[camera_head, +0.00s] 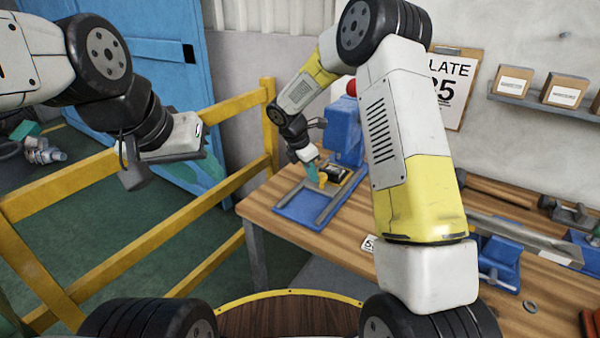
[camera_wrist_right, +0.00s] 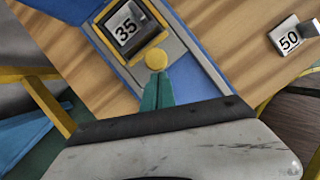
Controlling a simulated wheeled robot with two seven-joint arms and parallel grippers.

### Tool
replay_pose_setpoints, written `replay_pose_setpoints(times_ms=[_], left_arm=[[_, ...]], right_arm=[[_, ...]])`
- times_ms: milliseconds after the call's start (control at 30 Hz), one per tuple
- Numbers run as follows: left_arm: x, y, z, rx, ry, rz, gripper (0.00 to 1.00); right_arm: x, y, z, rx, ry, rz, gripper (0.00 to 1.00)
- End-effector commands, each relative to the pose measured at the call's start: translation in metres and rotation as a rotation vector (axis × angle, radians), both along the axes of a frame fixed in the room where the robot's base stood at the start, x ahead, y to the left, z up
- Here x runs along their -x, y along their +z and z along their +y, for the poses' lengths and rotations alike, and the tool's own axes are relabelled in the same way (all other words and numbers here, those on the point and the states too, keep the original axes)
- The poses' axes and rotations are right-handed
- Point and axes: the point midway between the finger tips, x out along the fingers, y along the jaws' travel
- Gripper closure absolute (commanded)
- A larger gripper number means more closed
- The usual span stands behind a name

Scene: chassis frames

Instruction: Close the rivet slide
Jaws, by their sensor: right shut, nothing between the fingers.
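The rivet slide is a dark block (camera_head: 337,172) on a blue base with grey rails (camera_head: 297,205), at the workbench's left end. In the right wrist view the block (camera_wrist_right: 128,27) bears a "35" label and has a round yellow knob (camera_wrist_right: 156,59) on its near side. My right gripper (camera_head: 313,172) is low over the base, beside the knob. In the wrist view its teal fingers (camera_wrist_right: 157,88) are together and empty, with tips right at the knob; I cannot tell whether they touch it. My left gripper (camera_head: 207,172) hangs left of the bench, away from the slide; its finger gap is unclear.
A blue fixture (camera_head: 343,130) stands behind the slide. A "50" tag (camera_wrist_right: 289,40) lies on the bench right of the base. A yellow railing (camera_head: 140,250) runs left of the bench. Other blue fixtures (camera_head: 500,262) and tools lie farther right. My right arm hides the bench's middle.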

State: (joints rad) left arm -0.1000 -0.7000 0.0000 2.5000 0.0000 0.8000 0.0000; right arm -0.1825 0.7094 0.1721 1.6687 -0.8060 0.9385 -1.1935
Motion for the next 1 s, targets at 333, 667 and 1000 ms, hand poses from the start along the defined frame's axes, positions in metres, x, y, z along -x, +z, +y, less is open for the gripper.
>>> replay_pose_setpoints(times_ms=[333,667,1000], left_arm=[[0.0,0.0,0.0,0.0,0.0,0.0,0.64],[0.0,0.0,0.0,0.0,0.0,0.0,0.64],[0.0,0.0,0.0,0.0,0.0,0.0,0.64]], right_arm=[[-0.017,0.0,-0.014,0.003,0.0,-0.001,1.0],[-0.019,0.001,-0.017,0.007,-0.003,-0.004,1.0],[-0.004,0.002,0.01,0.002,0.0,-0.001,1.0]])
